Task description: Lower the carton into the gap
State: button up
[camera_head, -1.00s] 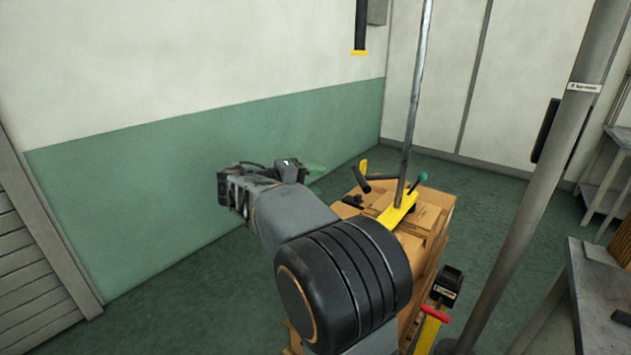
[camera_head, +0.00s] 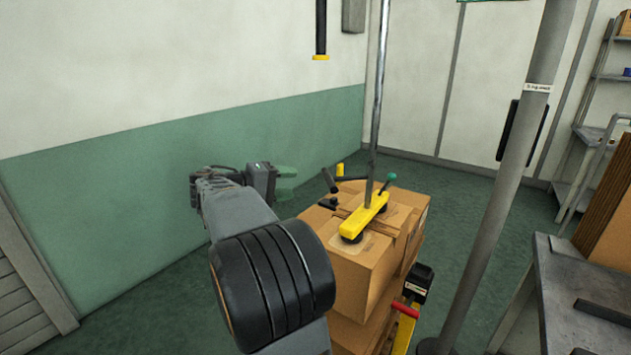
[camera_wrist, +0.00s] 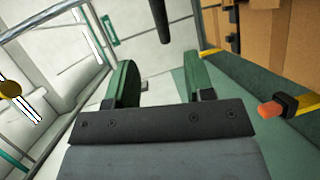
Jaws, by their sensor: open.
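A brown carton (camera_head: 352,272) sits at the top of a stack of cartons, right of my arm. A yellow lifting bar (camera_head: 365,215) with dark pads rests on top of it, joined to a grey upright tube (camera_head: 378,90). A black handle and a green-knobbed lever stick out from the bar's head. My gripper (camera_head: 287,182) is left of the bar, apart from it, with green fingers spread and nothing between them. In the wrist view my gripper (camera_wrist: 165,75) is open and empty. I cannot make out the gap; my arm hides part of the stack.
A grey post (camera_head: 500,190) stands right of the stack. A red-handled yellow truck part (camera_head: 404,310) is at the stack's front right. A metal table (camera_head: 570,285) is at the lower right. A black hanging cylinder (camera_head: 320,30) is above. Floor by the green wall is clear.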

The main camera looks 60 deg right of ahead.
aim_at(329, 178)
jog(key=x, duration=1.2)
jog(key=shift+s+d+f, duration=0.15)
jog(key=shift+s+d, duration=0.05)
jog(key=shift+d, duration=0.1)
jog(key=shift+c, duration=0.3)
grip_shut()
jog(key=shift+f, duration=0.1)
